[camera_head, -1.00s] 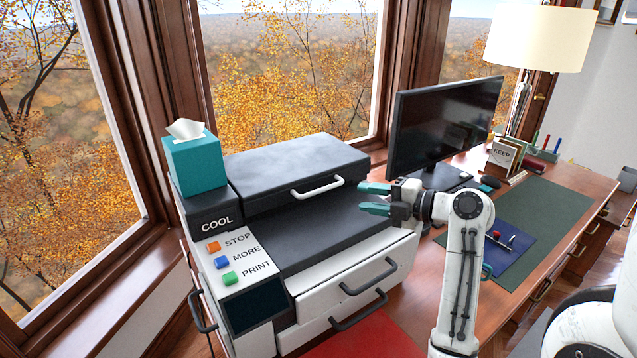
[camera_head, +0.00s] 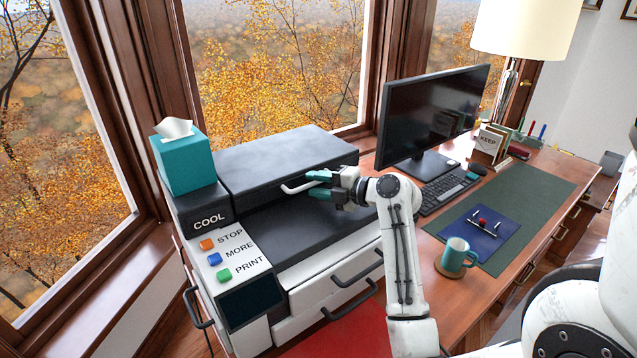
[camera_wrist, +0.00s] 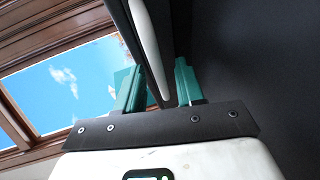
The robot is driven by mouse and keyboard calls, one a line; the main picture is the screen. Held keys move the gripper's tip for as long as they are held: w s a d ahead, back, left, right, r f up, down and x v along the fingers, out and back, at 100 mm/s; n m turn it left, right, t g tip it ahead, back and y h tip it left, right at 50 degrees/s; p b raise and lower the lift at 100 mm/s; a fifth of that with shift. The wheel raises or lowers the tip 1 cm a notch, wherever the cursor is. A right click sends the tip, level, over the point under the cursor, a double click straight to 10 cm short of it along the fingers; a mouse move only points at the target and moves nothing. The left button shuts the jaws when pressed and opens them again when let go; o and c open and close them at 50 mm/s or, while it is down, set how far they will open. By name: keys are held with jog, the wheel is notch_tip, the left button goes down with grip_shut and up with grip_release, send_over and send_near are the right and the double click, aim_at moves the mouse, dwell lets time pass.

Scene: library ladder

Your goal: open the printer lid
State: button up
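The printer lid (camera_head: 270,158) is a dark grey slab on top of the printer and looks shut. Its white bar handle (camera_head: 294,187) runs along the lid's front edge. My gripper (camera_head: 318,185), with teal fingers, is at the right end of the handle. In the wrist view, the handle (camera_wrist: 150,45) runs between the two spread fingers (camera_wrist: 158,84), with a visible gap on the right finger's side. Whether the left finger touches it I cannot tell. The handle's right end is hidden behind my gripper in the head view.
A teal tissue box (camera_head: 183,160) stands on the printer's left end, beside the lid. A monitor (camera_head: 432,115) stands close on the right. A mug (camera_head: 455,257) sits on the desk. Dark drawer handles (camera_head: 358,272) stick out of the printer's front below.

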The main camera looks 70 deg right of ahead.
grip_shut()
dwell(0.3)
dwell(0.4)
